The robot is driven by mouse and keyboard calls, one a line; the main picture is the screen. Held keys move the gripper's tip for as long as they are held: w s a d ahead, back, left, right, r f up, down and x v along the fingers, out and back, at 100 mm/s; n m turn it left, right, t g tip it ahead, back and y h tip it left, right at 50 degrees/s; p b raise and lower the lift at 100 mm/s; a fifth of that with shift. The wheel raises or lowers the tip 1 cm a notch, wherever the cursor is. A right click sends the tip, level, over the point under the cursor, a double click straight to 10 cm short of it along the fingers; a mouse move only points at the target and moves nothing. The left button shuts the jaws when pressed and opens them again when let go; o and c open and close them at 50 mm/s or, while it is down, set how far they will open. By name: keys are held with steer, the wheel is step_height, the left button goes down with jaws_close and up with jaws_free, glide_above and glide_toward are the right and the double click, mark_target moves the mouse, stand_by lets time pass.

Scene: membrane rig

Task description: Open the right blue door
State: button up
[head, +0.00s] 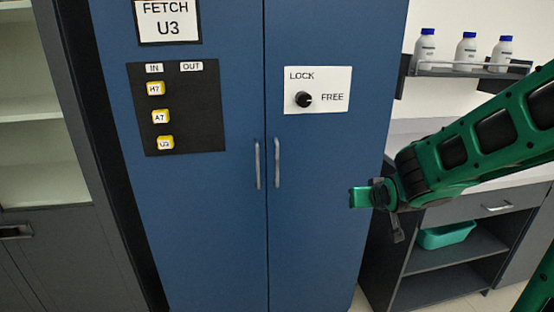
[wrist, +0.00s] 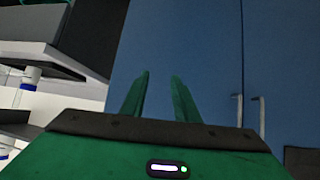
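The right blue door (head: 330,190) is closed beside the left blue door (head: 190,220), with a thin seam between them. Its vertical silver handle (head: 277,162) is close to the seam, and it also shows in the wrist view (wrist: 238,110). A white plate (head: 335,80) on the right door reads LOCK and FREE around a black knob (head: 303,99). The knob's pointer seems turned towards FREE, but it is small. My green gripper (head: 360,198) is right of the handle, apart from it. In the wrist view its fingers (wrist: 160,76) are spread and empty.
The left door's handle (head: 258,164) is close beside the right one. A black panel (head: 205,110) holds yellow tags. At the right are a shelf (head: 465,70) with white bottles and a grey bench with a teal bin (head: 447,235). A grey cabinet (head: 45,245) stands at the left.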

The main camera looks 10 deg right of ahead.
steer(key=w+a+r+n+t+y, duration=0.2)
steer(key=w+a+r+t, duration=0.15)
steer(key=w+a, duration=0.45)
steer(key=n+t+y, duration=0.2)
steer(key=t+y, duration=0.1)
steer(key=t, duration=0.1)
glide_toward(278, 157)
steer(key=w, duration=0.3)
steer(key=w+a, duration=0.1)
steer(key=w, duration=0.6)
steer(key=shift+w+a, duration=0.3)
steer(key=shift+a, duration=0.05)
jaws_close()
